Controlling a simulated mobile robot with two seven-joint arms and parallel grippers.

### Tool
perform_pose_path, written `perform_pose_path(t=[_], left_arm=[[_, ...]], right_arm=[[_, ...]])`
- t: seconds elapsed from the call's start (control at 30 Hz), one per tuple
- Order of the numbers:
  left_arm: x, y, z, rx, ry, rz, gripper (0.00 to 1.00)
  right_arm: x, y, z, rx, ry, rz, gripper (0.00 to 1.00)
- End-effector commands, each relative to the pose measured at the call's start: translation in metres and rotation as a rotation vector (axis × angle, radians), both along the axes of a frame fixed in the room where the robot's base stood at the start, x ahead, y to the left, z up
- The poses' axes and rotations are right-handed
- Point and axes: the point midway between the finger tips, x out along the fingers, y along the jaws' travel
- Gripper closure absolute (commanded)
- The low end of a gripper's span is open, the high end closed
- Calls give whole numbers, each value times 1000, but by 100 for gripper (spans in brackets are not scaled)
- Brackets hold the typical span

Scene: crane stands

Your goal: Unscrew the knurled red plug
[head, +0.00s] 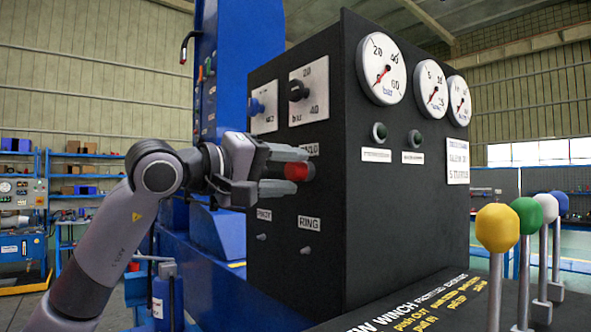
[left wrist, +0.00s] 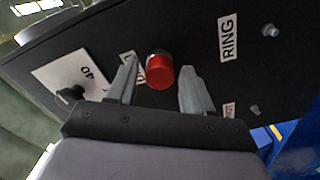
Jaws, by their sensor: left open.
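The red plug (head: 297,171) sticks out of the left side face of a black control box (head: 392,215). In the left wrist view the red plug (left wrist: 159,73) shows its round end, with a dark collar behind it. My left gripper (head: 296,176) is at that face, its fingers pointing at the plug. In the left wrist view my left gripper (left wrist: 158,88) is open, one finger on each side of the plug, with a gap visible on both sides. The knurling is too small to make out. My right gripper is not in view.
Near the plug on the same face are a black knob (head: 298,90), a blue knob (head: 257,107) and a RING label (head: 309,223). Levers with yellow (head: 497,228), green, white and blue balls stand at the right. Dial gauges (head: 381,69) are on the front.

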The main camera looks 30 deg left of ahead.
Motion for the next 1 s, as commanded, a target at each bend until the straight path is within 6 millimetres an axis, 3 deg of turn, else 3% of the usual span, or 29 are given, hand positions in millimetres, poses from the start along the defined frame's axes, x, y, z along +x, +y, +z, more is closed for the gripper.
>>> perform_pose_path(t=[0.03, 0.17, 0.7, 1.0], left_arm=[[0, 0, 0, 0, 0, 0, 59], [0, 0, 0, 0, 0, 0, 100], [-2, 1, 0, -10, 4, 1, 100], [-3, 1, 0, -285, 118, 0, 100]], right_arm=[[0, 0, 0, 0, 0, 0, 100], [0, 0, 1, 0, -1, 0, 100], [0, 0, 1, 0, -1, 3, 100], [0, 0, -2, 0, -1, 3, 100]])
